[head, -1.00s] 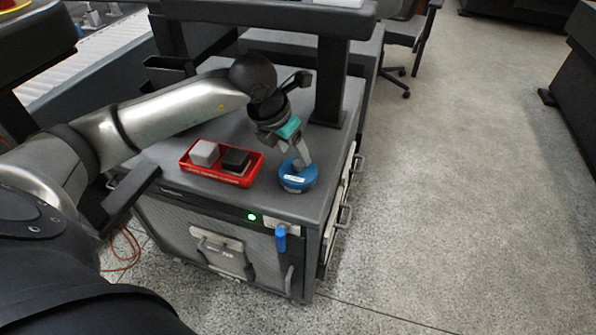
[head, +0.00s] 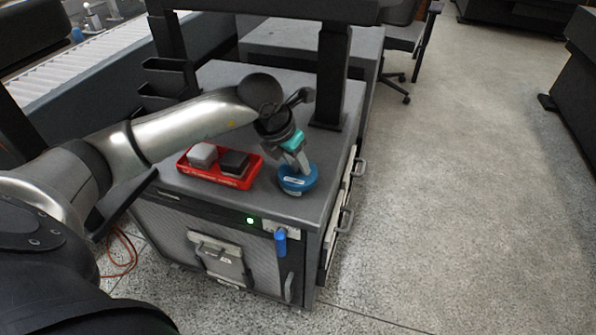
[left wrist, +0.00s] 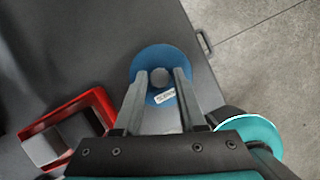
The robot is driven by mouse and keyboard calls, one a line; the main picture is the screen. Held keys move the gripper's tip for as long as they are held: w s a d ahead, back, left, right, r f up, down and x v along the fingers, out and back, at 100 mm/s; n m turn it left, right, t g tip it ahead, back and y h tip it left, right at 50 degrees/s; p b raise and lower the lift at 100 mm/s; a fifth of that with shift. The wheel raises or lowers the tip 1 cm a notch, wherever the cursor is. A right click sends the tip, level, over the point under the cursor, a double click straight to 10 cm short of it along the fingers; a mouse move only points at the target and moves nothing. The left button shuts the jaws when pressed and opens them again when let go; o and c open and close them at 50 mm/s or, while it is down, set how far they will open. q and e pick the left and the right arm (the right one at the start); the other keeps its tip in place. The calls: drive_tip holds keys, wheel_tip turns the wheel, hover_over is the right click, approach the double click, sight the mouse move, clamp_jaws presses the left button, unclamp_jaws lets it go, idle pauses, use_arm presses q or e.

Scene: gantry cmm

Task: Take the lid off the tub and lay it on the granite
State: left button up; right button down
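The tub (head: 297,186) is a low, round blue container near the front right corner of the grey top surface (head: 262,204). In the left wrist view its blue lid (left wrist: 149,62) shows from above, with a round grey knob (left wrist: 160,77) in the middle and a white label. My left gripper (head: 302,164) points down over the lid. In the left wrist view its two fingers stand on either side of the knob, with a narrow gap showing on each side. Whether the fingertips touch the lid cannot be told. My right gripper is not in view.
A red tray (head: 221,179) with a light grey block (head: 202,155) and a dark block (head: 234,162) sits left of the tub. A dark upright column (head: 330,75) stands behind the tub. The surface between tub and right edge is narrow and bare.

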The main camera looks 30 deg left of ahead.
use_arm(q)
clamp_jaws()
drive_tip(key=shift+r, duration=0.15)
idle(0.4)
